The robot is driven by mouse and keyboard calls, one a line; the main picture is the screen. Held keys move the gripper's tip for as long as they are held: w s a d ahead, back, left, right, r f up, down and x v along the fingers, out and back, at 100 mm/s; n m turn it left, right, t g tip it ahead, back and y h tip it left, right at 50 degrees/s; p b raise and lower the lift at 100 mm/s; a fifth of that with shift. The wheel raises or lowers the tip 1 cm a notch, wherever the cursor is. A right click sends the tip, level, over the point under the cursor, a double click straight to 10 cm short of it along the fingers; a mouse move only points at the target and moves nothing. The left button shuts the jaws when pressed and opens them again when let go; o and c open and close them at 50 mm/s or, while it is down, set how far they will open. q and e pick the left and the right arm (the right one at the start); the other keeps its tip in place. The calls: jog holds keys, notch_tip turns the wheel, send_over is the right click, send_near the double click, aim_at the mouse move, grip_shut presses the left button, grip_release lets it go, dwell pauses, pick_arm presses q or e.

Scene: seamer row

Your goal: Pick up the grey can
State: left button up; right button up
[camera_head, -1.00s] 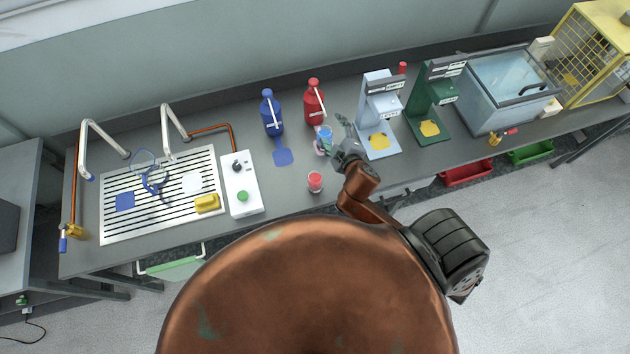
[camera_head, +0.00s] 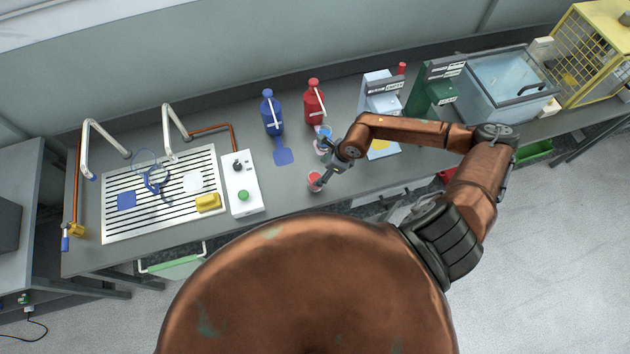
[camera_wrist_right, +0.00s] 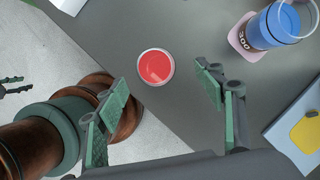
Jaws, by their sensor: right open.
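A small round can (camera_head: 314,182) with a red top and a thin grey rim stands upright near the front edge of the bench. Its top (camera_wrist_right: 155,67) also shows in the right wrist view; its side is mostly hidden, so I cannot confirm a grey body. My right gripper (camera_head: 326,164) is open and empty, just behind and right of the can in the head view. In the right wrist view its fingers (camera_wrist_right: 163,88) are spread, with the can ahead of the gap, apart from both.
A blue cup (camera_wrist_right: 283,22) on a pink coaster stands close behind the gripper. Blue (camera_head: 272,116) and red (camera_head: 314,104) bottles stand farther back. A white control box (camera_head: 241,184) is left of the can. Bench between box and can is clear.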

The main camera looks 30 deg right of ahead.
aim_at(317, 177)
jog(key=p+x, duration=0.1)
jog(key=x, duration=0.2)
jog(key=p+x, duration=0.1)
jog(key=x, duration=0.3)
jog(key=shift+s+a, duration=0.2)
jog(key=c, duration=1.4)
